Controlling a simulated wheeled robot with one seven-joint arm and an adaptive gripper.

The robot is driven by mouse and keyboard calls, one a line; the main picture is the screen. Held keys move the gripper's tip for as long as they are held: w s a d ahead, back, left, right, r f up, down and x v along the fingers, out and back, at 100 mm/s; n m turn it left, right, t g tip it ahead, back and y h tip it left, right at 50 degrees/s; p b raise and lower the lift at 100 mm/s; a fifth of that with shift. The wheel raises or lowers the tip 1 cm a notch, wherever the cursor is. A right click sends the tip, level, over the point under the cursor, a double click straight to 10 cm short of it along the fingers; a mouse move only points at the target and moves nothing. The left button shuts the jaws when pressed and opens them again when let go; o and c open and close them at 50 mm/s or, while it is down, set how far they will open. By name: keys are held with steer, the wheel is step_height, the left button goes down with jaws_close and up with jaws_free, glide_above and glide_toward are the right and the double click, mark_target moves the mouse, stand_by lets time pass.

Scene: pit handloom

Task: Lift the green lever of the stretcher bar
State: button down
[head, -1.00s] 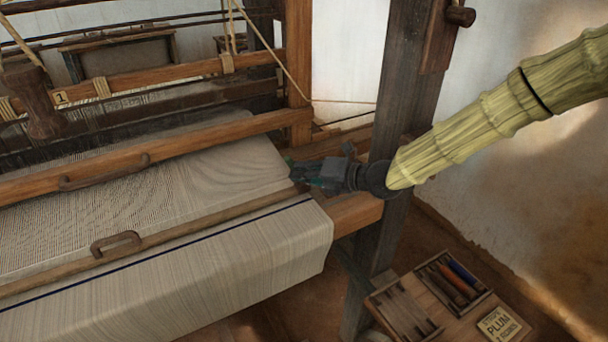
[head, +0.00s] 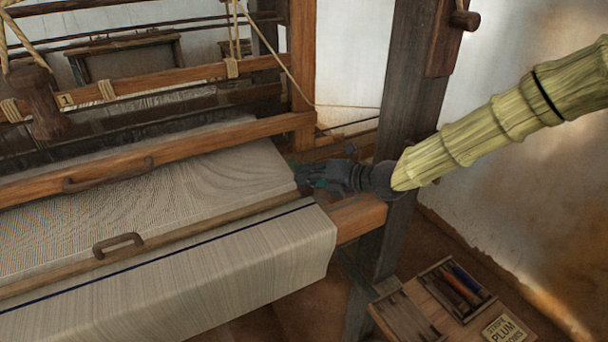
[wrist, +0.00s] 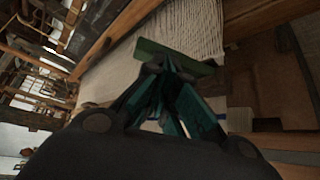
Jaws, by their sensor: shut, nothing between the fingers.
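The green lever (wrist: 177,56) shows in the wrist view as a flat green bar lying across the tips of my fingers, beside the edge of the pale cloth. My gripper (wrist: 172,68) is shut and empty, its fingertips right at the lever's near side. I cannot tell if they touch it. In the head view my gripper (head: 304,176) reaches in from the right at the cloth's right edge, and the lever is mostly hidden there behind it. The rest of the stretcher bar cannot be made out clearly.
The woven cloth (head: 210,190) stretches left over the wooden front beam (head: 357,216). A dark upright post (head: 408,90) stands close behind my gripper. A wooden beater bar with a handle (head: 120,178) crosses the cloth. A box of coloured sticks (head: 457,285) lies low at right.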

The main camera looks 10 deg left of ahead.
steer(key=shift+w+d, duration=0.2)
